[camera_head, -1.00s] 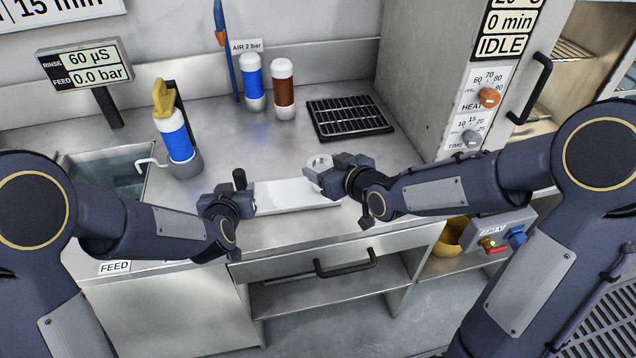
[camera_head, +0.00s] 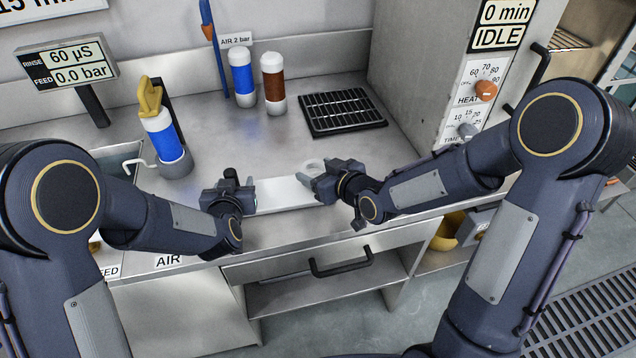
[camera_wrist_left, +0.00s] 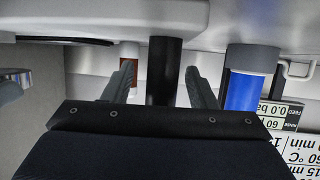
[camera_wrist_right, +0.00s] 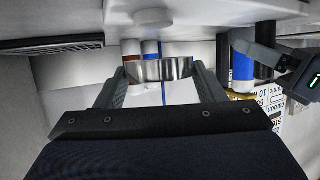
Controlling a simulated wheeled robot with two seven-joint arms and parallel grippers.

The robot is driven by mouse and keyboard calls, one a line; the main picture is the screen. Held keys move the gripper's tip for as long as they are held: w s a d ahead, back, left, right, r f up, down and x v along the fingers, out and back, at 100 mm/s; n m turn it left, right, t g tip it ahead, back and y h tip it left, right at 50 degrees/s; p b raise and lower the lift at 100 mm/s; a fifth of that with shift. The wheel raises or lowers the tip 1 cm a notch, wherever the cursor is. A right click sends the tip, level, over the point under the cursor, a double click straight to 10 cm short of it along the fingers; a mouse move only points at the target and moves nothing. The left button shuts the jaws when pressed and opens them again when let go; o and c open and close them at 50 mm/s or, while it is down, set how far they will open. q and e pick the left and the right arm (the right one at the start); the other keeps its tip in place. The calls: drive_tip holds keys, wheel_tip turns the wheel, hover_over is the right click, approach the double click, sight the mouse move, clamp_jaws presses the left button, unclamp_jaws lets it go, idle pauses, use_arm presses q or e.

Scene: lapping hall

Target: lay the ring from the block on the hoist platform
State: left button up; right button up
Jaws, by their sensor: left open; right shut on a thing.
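My right gripper (camera_head: 322,181) is shut on a pale metal ring (camera_head: 313,166), above or at the right end of a white slab (camera_head: 280,195) on the counter; contact is unclear. In the right wrist view the shiny ring (camera_wrist_right: 160,70) sits between both fingers. My left gripper (camera_head: 230,188) is open at the slab's left end, its fingers on either side of a black upright post (camera_head: 231,174). The left wrist view shows this dark post (camera_wrist_left: 163,70) between the fingers, with gaps on both sides. I cannot identify the hoist platform or the block for certain.
A black grid (camera_head: 342,111) lies behind the ring. Blue (camera_head: 242,75) and brown (camera_head: 273,82) bottles stand at the back. A blue bottle with yellow top (camera_head: 165,135) stands by the sink at left. A cabinet (camera_head: 420,70) bounds the right. The mid-counter is clear.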

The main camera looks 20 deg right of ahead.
wheel_tip(320, 180, down, 4)
drive_tip(key=shift+s+f, duration=0.1)
drive_tip(key=shift+s, duration=0.05)
drive_tip(key=o, duration=0.8)
drive_tip(key=shift+f, duration=0.1)
drive_tip(key=o, duration=0.4)
